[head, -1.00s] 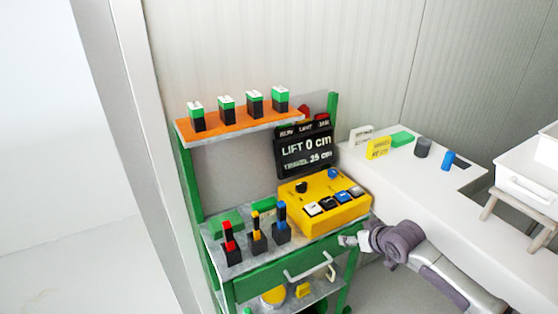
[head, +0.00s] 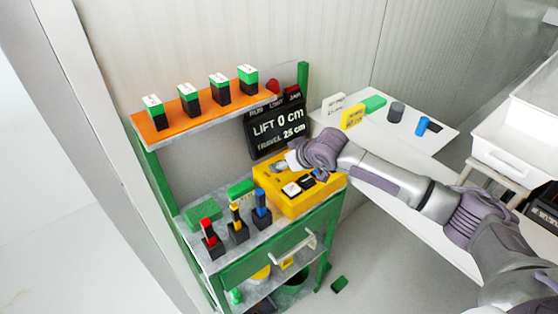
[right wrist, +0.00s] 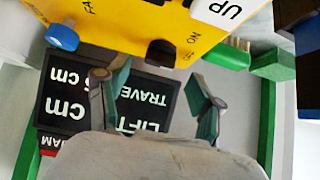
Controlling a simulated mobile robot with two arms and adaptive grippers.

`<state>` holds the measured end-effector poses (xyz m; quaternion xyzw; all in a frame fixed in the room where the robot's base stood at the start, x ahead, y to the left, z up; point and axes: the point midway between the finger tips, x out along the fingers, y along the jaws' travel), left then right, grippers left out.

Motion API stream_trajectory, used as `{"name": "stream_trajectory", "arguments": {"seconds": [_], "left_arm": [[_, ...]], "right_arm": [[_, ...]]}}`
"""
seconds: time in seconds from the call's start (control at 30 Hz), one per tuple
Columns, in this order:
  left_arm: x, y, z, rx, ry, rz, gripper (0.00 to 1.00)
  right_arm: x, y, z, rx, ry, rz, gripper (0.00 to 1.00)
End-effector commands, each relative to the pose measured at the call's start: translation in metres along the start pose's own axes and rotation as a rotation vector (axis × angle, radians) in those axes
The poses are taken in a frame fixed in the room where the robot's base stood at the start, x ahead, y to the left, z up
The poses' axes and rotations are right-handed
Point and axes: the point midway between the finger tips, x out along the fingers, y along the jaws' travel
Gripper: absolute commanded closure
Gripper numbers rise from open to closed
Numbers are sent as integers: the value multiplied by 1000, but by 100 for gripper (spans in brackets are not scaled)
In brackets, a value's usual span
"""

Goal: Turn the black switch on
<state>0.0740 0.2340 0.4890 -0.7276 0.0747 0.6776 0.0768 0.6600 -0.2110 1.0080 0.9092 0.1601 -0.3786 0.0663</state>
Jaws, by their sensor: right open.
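The yellow control box (head: 268,187) stands on the green cart. Its black switch (right wrist: 160,52) shows in the right wrist view as a dark knob beside the printed word ON. In the head view my right gripper covers the spot where the knob sits. My right gripper (head: 282,164) is over the back left of the box. In the right wrist view the gripper (right wrist: 150,80) is open and empty, its two fingers apart, with the black switch ahead of the gap between them. I cannot tell whether they touch it. My left gripper is not in view.
A black display (head: 277,128) reading LIFT 0 cm stands behind the box. A blue knob (right wrist: 62,37) and a white UP button (right wrist: 228,10) are on the box. Three joystick-like levers (head: 236,222) stand left of it. An orange shelf (head: 205,118) holds several green-and-black blocks.

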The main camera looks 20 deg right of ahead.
Motion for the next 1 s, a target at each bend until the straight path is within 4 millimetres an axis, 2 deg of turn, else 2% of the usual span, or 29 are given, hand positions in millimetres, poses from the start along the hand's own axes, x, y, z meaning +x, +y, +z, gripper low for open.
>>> {"name": "stream_trajectory", "arguments": {"seconds": [0.1, 0.2, 0.4, 0.63, 1.0], "left_arm": [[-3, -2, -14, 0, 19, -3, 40], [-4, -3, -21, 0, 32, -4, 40], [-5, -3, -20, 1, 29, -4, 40], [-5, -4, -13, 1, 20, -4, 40], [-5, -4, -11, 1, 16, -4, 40]], "right_arm": [[18, 0, -1, 0, -1, 0, 33], [27, 0, -1, 0, 0, 0, 33], [36, 0, 0, -1, 1, 1, 33], [36, 0, 0, -1, 1, 1, 33], [36, 0, 0, -1, 1, 1, 93]]}}
